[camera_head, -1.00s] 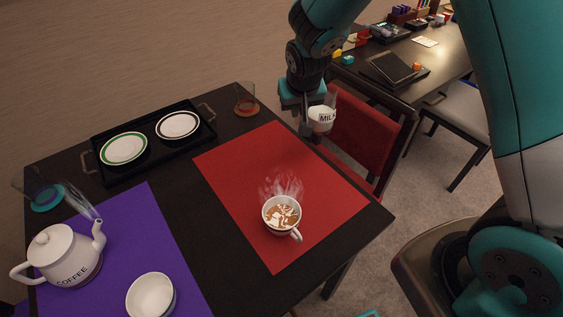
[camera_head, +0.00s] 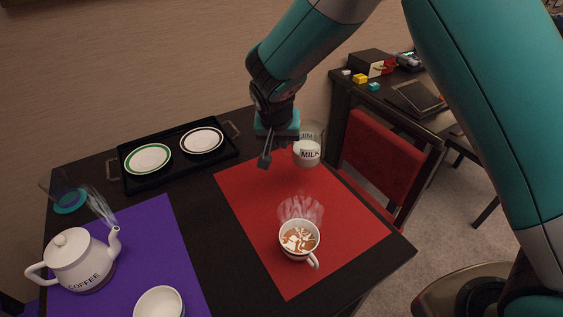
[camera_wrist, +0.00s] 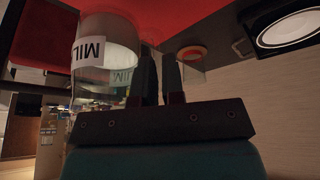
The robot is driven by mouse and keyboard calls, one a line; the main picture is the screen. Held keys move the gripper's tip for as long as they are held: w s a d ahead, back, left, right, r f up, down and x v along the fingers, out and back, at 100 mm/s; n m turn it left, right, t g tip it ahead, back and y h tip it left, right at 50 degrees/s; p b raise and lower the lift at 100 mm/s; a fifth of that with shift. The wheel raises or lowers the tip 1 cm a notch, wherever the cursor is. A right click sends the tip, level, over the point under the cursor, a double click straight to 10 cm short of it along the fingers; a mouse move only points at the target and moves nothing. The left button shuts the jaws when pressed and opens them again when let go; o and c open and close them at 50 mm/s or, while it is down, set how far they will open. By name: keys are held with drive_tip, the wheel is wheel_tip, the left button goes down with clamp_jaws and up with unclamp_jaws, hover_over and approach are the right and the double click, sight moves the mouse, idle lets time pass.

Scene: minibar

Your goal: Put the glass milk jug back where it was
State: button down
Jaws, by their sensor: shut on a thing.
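The glass milk jug (camera_head: 308,153) is clear, with white milk and a "MILK" label. It hangs upright to the right of my gripper (camera_head: 268,160), over the far part of the red mat (camera_head: 250,205). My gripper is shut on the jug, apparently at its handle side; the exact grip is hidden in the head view. In the wrist view the jug (camera_wrist: 108,45) is left of the close-set fingers (camera_wrist: 160,75). An orange coaster (camera_wrist: 192,52) with a clear glass shows beyond the fingers there; the arm hides it in the head view.
A steaming latte cup (camera_head: 298,240) stands on the red mat. A black tray (camera_head: 128,183) with two plates lies at the back left. A coffee pot (camera_head: 78,262) and white bowl (camera_head: 160,303) are on the purple mat (camera_head: 150,235). A red chair (camera_head: 380,160) stands right of the table.

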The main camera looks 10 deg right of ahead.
drive_tip(key=shift+f+p, duration=0.3)
drive_tip(key=shift+f, duration=3.55)
drive_tip(key=shift+f, duration=0.1)
drive_tip(key=c, duration=1.2)
unclamp_jaws()
drive_tip(key=b+v, duration=0.1)
drive_tip(key=v, duration=1.1)
drive_tip(key=s+d+r+n+g+y, duration=0.1)
drive_tip(key=s+r+n+y, duration=0.1)
drive_tip(key=s, duration=0.7)
drive_tip(key=s+d+r+n+g+y, duration=0.1)
drive_tip(key=s+d+r+n+y, duration=0.1)
drive_tip(key=s+r+n, duration=0.3)
drive_tip(key=s+d+r+n+g+y, duration=0.1)
drive_tip(key=s+r+n+g+y, duration=0.1)
drive_tip(key=s+r, duration=0.5)
drive_tip(key=shift+s+d+n, duration=0.1)
drive_tip(key=shift+s+n, duration=0.3)
drive_tip(key=shift+s, duration=1.1)
drive_tip(key=shift+s+d+n, duration=0.1)
drive_tip(key=shift+s+n, duration=0.3)
drive_tip(key=shift+s, duration=1.1)
